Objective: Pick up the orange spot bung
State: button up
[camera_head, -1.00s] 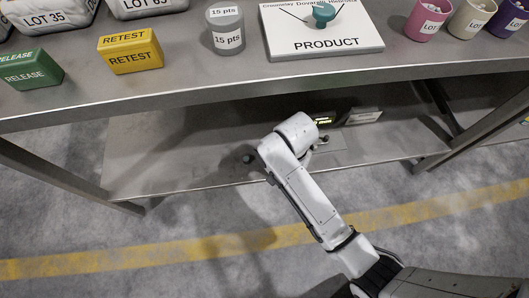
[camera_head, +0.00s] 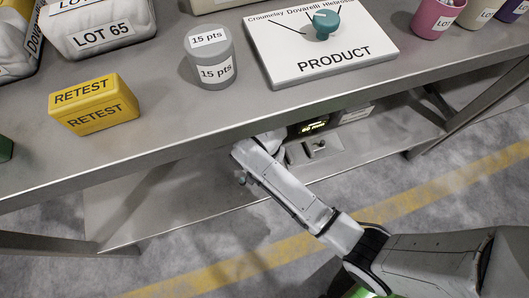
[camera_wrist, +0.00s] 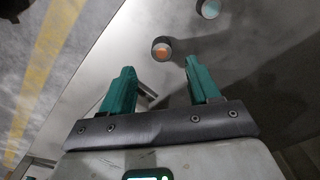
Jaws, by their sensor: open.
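In the wrist view a small dark round bung with an orange spot (camera_wrist: 161,50) stands on a grey metal surface. It is beyond my fingertips, roughly between their two lines and apart from both. My gripper (camera_wrist: 160,78) is open, its two green fingers spread with nothing between them. In the head view my gripper is hidden under the front edge of the table, and I cannot make out the orange spot there.
Another round piece with a pale teal spot (camera_wrist: 209,8) is farther up in the wrist view. In the head view the tabletop (camera_head: 160,150) overhangs the lower shelf (camera_head: 150,215). A yellow RETEST block (camera_head: 94,104), a grey pot (camera_head: 210,56) and a PRODUCT board (camera_head: 325,65) are on top.

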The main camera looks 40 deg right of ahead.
jog(key=f+b, duration=0.1)
jog(key=f, duration=0.1)
jog(key=f+b, duration=0.2)
jog(key=f, duration=0.1)
jog(key=shift+a+f, duration=0.2)
jog(key=shift+f, duration=0.15)
jog(key=c, duration=1.1)
jog(key=shift+r, duration=0.15)
